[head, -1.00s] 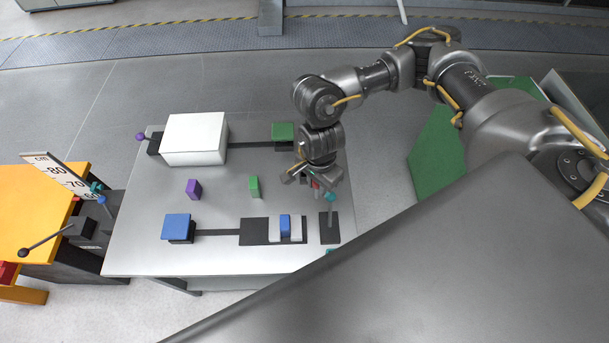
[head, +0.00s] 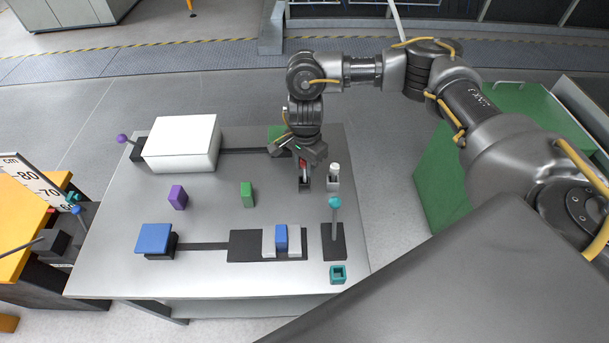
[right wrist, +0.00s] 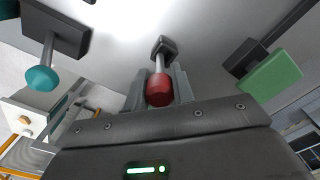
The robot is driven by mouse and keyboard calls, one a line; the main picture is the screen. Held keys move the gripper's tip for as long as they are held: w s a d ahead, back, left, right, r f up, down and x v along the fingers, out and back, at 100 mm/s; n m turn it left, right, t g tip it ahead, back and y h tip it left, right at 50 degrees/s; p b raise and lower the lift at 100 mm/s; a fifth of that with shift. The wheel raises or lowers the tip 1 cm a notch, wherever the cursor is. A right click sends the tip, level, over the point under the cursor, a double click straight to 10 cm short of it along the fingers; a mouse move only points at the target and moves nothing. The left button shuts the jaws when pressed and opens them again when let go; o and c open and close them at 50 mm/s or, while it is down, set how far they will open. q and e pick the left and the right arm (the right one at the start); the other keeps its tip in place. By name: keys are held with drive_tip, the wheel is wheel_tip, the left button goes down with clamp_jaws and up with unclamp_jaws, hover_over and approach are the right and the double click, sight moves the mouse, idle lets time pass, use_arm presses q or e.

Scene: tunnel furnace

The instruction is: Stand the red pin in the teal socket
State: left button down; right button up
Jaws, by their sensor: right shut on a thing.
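The red pin (head: 303,167) stands between the fingers of my right gripper (head: 304,162) at the right side of the grey table. In the right wrist view the red head of the pin (right wrist: 158,90) sits between the two fingers, with a pale shaft leading to a small dark block (right wrist: 165,46). I cannot tell whether the pin is seated in that block. My right gripper is shut on the pin. The teal socket (head: 338,274) is a small square block with a dark opening at the table's front right edge, apart from the gripper. My left gripper is not in view.
A teal-knobbed lever (head: 335,203) on a black plate stands between gripper and socket. A white-topped peg (head: 334,176) stands just right of the gripper. A green block (head: 278,133) is behind; a blue block (head: 281,237) sits front left.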

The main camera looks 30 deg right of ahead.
sight(304, 170)
drive_tip(key=f+b, duration=0.1)
drive_tip(key=f, duration=0.1)
drive_tip(key=f+b, duration=0.2)
drive_tip(key=shift+w+d+b, duration=0.1)
drive_tip(key=shift+w+b, duration=0.2)
drive_tip(key=shift+w, duration=0.1)
drive_tip(key=shift+f, duration=0.1)
drive_tip(key=o, duration=1)
drive_tip(key=shift+c, duration=0.2)
drive_tip(key=shift+r+p, duration=0.3)
drive_tip(key=shift+r, duration=0.4)
wheel_tip(304, 170, up, 11)
drive_tip(key=shift+b, duration=0.45)
